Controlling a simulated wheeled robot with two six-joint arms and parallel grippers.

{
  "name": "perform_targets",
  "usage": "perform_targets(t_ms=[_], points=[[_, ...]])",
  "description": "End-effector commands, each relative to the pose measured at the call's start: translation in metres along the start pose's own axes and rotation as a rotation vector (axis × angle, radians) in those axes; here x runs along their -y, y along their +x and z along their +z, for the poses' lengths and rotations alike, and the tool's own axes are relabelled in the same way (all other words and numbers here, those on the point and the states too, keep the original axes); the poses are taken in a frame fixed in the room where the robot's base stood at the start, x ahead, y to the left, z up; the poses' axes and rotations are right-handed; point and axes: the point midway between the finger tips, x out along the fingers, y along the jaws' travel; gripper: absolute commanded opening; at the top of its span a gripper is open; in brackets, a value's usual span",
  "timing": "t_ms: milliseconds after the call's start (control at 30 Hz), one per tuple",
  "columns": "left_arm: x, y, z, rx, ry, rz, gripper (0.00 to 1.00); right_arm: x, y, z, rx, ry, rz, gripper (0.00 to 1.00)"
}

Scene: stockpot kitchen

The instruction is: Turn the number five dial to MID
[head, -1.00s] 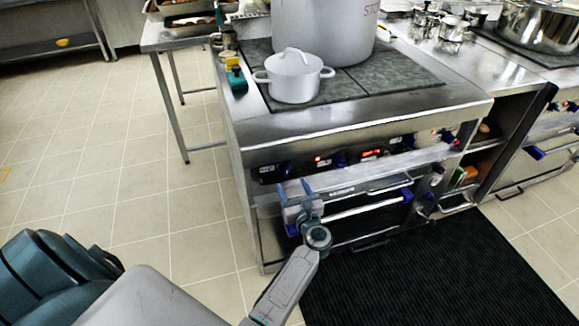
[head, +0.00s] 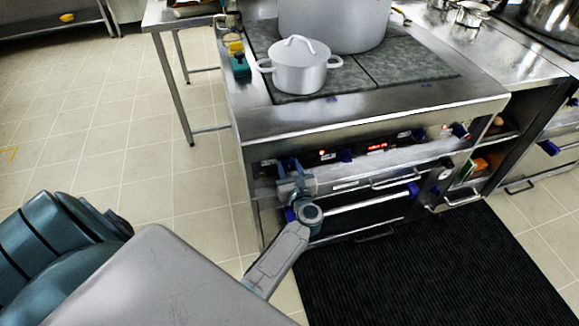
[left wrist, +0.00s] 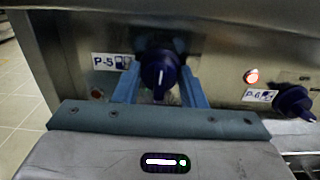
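The number five dial (left wrist: 160,70) is a dark blue knob beside a "P-5" label (left wrist: 111,62) in the left wrist view. A white mark shows on its lower part, pointing roughly down. My left gripper (left wrist: 160,88) is open, with one blue finger on each side of the dial. I cannot tell whether the fingers touch it. In the head view my left gripper (head: 290,168) is at the left end of the stove's front panel and hides most of that dial. My right gripper is not in view.
The P-6 dial (left wrist: 293,101) sits to the right, with a lit red lamp (left wrist: 251,76) near it. Oven handles (head: 395,178) stick out below the panel. A white pot (head: 300,68) and a large stockpot (head: 335,22) stand on the stove. A black mat (head: 420,265) covers the floor in front.

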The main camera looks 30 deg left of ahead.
Motion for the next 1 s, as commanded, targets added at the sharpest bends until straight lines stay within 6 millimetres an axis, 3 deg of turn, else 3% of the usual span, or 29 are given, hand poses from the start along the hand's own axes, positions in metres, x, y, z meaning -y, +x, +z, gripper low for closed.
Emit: perform_targets(t_ms=[33,100,533,1000], points=[[0.0,0.0,0.0,0.0,0.0,0.0,0.24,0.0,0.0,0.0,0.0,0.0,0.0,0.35],[0.0,0.0,0.0,0.0,0.0,0.0,0.14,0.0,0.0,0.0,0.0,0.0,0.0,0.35],[0.0,0.0,0.001,-0.001,0.096,0.0,0.14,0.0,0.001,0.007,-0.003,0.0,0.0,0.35],[0.002,0.0,0.002,-0.001,0.499,0.0,0.14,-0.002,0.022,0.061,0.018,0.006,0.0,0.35]])
